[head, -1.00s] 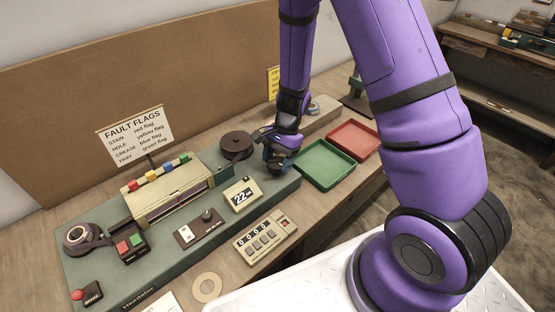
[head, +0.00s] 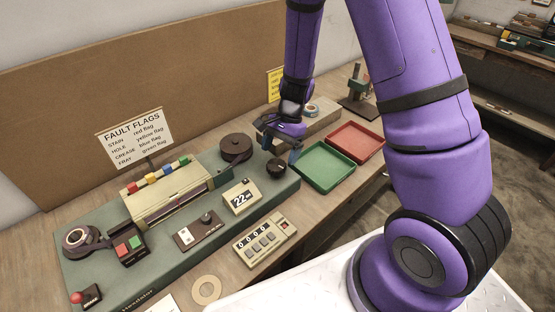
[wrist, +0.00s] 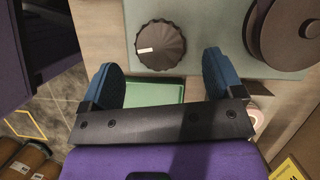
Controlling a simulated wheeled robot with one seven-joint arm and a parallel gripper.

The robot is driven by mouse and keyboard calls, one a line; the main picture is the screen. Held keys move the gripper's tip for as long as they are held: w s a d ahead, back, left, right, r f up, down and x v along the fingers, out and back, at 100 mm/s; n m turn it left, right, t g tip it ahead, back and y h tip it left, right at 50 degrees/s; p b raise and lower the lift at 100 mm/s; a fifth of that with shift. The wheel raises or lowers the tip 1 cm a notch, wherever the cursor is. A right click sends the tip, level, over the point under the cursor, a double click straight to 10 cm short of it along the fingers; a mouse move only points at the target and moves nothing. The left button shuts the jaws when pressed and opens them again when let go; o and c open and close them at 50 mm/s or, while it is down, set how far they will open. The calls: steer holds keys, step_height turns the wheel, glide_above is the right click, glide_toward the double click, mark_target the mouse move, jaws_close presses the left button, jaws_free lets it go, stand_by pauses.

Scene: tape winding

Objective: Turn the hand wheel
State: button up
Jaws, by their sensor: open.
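The hand wheel, a dark ribbed knob (head: 277,168) with a pale mark on its top, sits at the right end of the green machine base, in front of the dark reel (head: 236,147). The knob also shows in the wrist view (wrist: 160,46), beyond my fingertips and roughly centred between them. My gripper (head: 281,145) is open and empty, just above and behind the knob in the head view. Its two blue fingers (wrist: 160,78) are spread wide in the wrist view and seem apart from the knob.
A green tray (head: 325,184) and a red tray (head: 372,143) lie to the right of the machine. A counter box (head: 265,238), a "22" display (head: 242,196) and a flag rack (head: 160,190) stand on or beside the base. A tape roll (head: 311,110) lies behind my gripper.

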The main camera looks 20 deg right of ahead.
steer(key=v, duration=0.7)
stand_by(1.1)
steer(key=s+r+n+t, duration=0.2)
steer(key=s+r+n, duration=0.15)
steer(key=r, duration=0.55)
steer(key=s+r+n+t, duration=0.1)
steer(key=s+r+n, duration=0.3)
steer(key=r, duration=0.5)
steer(key=s+d+r+n+t+h, duration=0.1)
steer(key=s+r+n+t+h, duration=0.1)
steer(key=s+r, duration=0.3)
steer(key=s+d+r+n+t+h, duration=0.2)
steer(key=s+r, duration=0.3)
steer(key=s, duration=0.5)
steer(key=shift+s+n, duration=0.35)
steer(key=shift+s, duration=0.05)
